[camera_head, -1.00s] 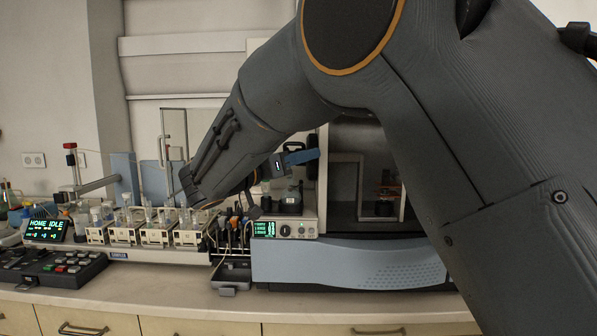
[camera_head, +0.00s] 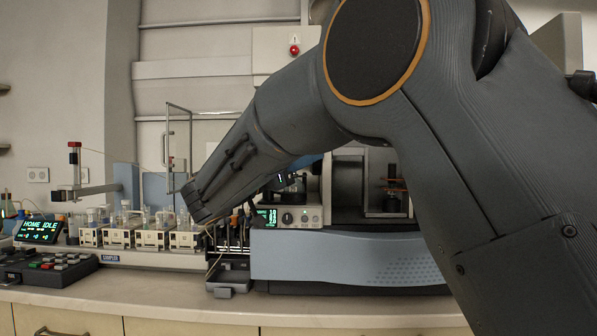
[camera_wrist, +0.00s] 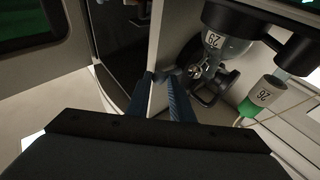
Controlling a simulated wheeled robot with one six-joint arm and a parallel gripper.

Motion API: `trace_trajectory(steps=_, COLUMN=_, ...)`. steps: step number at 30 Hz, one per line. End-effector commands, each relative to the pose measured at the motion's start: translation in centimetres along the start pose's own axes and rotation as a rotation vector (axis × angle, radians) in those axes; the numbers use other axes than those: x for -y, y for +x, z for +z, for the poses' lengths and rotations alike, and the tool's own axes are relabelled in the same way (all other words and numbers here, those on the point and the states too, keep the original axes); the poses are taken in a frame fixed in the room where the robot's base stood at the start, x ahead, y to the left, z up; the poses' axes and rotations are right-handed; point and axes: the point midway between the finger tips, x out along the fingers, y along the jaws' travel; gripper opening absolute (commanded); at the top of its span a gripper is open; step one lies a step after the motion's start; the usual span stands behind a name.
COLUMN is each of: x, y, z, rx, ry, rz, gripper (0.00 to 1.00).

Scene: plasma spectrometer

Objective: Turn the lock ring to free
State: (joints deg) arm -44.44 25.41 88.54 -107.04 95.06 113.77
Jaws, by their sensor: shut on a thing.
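In the wrist view, my gripper (camera_wrist: 161,78) shows as two blue fingers, close together, pointing into the white-walled bay of the instrument. They are shut on a small part at the edge of a dark, round fitting with a metal centre, which looks like the lock ring (camera_wrist: 208,84). The fingertips hide the exact contact. In the head view, my arm covers most of the gripper and the ring is hidden.
In the head view, the instrument's control panel (camera_head: 289,217) and a row of sample racks (camera_head: 150,239) stand on the bench.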

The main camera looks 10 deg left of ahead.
Motion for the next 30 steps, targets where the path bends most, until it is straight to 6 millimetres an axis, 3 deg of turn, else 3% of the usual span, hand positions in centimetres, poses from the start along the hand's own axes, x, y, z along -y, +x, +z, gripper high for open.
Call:
trace_trajectory(steps=6, x=-0.3, y=0.42, z=0.87, rx=-0.027, ry=0.027, rz=0.022, gripper=0.0)
trace_trajectory(steps=27, x=-0.34, y=0.43, z=0.92, rx=-0.043, ry=0.046, rz=0.028, gripper=0.0)
trace_trajectory(steps=28, x=-0.34, y=0.43, z=0.92, rx=-0.043, ry=0.046, rz=0.028, gripper=0.22)
trace_trajectory(steps=30, x=-0.31, y=0.41, z=0.91, rx=-0.043, ry=0.046, rz=0.027, gripper=0.34)
